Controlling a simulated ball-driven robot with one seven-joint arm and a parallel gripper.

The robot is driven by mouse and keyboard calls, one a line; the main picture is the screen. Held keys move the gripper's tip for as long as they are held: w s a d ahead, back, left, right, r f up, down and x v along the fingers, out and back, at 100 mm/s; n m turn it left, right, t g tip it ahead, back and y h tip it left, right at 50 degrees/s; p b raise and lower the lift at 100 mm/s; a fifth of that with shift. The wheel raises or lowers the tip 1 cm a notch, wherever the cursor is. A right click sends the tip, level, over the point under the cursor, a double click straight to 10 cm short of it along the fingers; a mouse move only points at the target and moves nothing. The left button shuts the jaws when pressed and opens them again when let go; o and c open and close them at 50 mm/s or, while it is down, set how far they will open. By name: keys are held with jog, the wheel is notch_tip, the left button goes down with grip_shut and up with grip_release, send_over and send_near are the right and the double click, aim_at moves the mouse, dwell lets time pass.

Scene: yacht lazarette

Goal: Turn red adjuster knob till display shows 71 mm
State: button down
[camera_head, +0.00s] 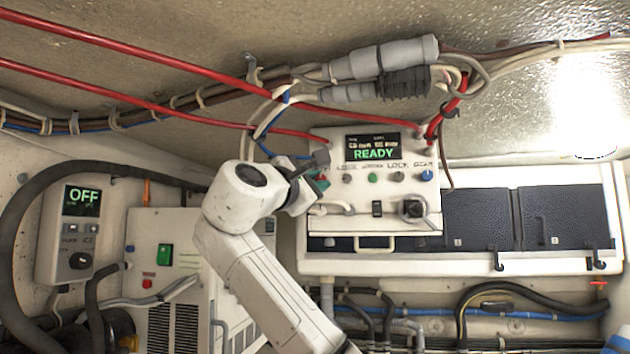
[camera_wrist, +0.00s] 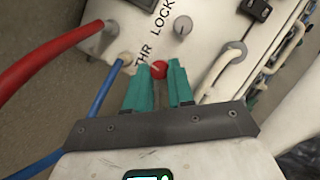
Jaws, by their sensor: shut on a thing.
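The red adjuster knob (camera_wrist: 159,69) sits on the face of a white control box (camera_head: 330,225). In the wrist view my gripper (camera_wrist: 160,74) has its green fingers on either side of the knob, shut on it. In the head view my gripper (camera_head: 318,180) is at the left end of the box's row of controls and largely hides the knob. The box's display (camera_head: 373,147) shows READY in large green letters. The smaller line above it holds mm figures too small to read surely.
A grey knob (camera_wrist: 183,25) is beside the red one, near the LOCK label. A thick red cable (camera_wrist: 45,60) and a blue cable (camera_wrist: 92,100) run left of the fingers. A white handle (camera_wrist: 220,75) is on the right. Another unit (camera_head: 82,200) at far left reads OFF.

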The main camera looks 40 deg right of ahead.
jog(key=m, duration=0.1)
jog(key=m+g+p, duration=0.1)
jog(key=m, duration=0.1)
jog(key=m+y+p, duration=0.1)
jog(key=m, duration=0.1)
jog(key=shift+r+g, duration=0.25)
jog(key=shift+g, duration=0.15)
jog(key=shift+m+g+y+p, duration=0.3)
jog(key=shift+m+y+p, duration=0.2)
jog(key=shift+m, duration=0.8)
jog(key=c, duration=1)
grip_release()
jog(key=shift+a, duration=0.1)
jog(key=b+v, duration=0.3)
jog(key=v, duration=0.7)
jog(key=shift+s+a, duration=0.1)
jog(key=shift+a, duration=0.2)
